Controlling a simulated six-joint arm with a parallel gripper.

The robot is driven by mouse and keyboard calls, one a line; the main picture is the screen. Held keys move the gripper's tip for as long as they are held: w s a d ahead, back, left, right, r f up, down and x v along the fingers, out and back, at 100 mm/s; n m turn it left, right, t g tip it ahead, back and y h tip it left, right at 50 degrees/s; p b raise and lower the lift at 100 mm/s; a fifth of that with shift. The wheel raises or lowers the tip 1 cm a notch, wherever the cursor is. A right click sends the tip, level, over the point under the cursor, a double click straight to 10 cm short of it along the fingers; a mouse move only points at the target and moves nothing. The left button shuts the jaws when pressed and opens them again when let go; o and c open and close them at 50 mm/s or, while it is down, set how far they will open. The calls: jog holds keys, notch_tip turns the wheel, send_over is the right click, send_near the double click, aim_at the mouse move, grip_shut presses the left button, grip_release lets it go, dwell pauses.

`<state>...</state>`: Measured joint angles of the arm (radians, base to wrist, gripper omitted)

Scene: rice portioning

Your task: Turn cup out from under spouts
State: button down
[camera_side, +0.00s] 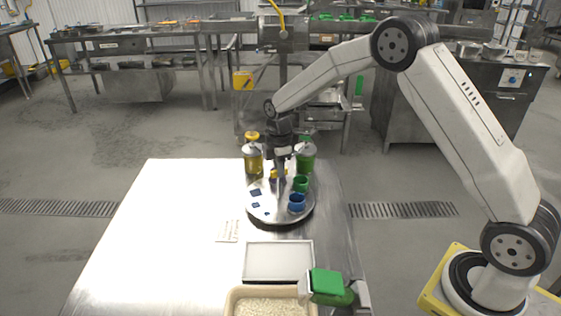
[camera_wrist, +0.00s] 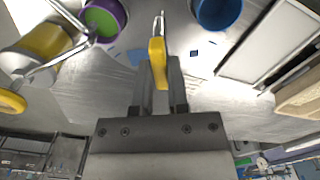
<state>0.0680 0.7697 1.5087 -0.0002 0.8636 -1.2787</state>
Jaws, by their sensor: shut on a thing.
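A round metal turntable (camera_side: 270,213) stands on the steel table, its surface also in the wrist view (camera_wrist: 112,62). A green cup (camera_side: 300,184) and a blue cup (camera_side: 297,202) stand on its right side. The blue cup shows at the top of the wrist view (camera_wrist: 215,12). A yellow dispenser (camera_side: 252,158) and a green dispenser (camera_side: 306,158) stand at the turntable's back. My gripper (camera_side: 281,181) is low over the turntable between them. It is shut on a narrow yellow piece (camera_wrist: 157,62). The spout tips are not clear.
A pale rectangular tray (camera_side: 278,262) lies in front of the turntable, with a bin of rice (camera_side: 266,306) nearer the front. A green-topped device (camera_side: 327,283) stands right of the bin. The table's left side is clear except for a small white card (camera_side: 227,231).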

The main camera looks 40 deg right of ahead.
jog(key=shift+n, duration=6.6)
jog(key=c, duration=0.6)
grip_release()
jog(key=shift+r, duration=0.1)
jog(key=shift+r, duration=3.85)
